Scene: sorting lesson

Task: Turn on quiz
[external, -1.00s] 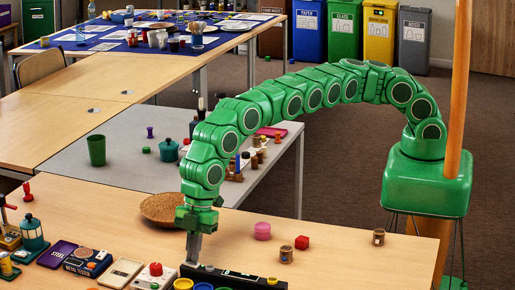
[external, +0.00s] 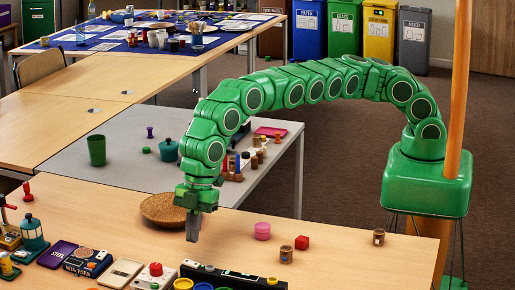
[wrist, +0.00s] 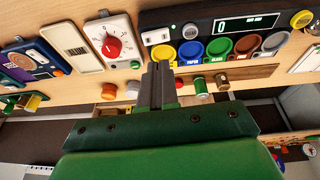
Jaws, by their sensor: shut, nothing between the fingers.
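The quiz panel, a dark board (external: 207,275), lies at the bottom edge of the external view, partly cut off. In the wrist view the quiz panel (wrist: 210,17) shows a row of coloured round pads, a white switch plate (wrist: 156,37) at its left end, and a dark display (wrist: 247,28) reading a pale 0 with small green text. My gripper (external: 192,240) points down above the table, behind the panel's left end. Its fingers are together and empty; in the wrist view the gripper (wrist: 158,70) tips appear just below the switch plate, apparently apart from it.
Left of the panel is a white box with a red knob (wrist: 112,46); it also shows in the external view (external: 155,269).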

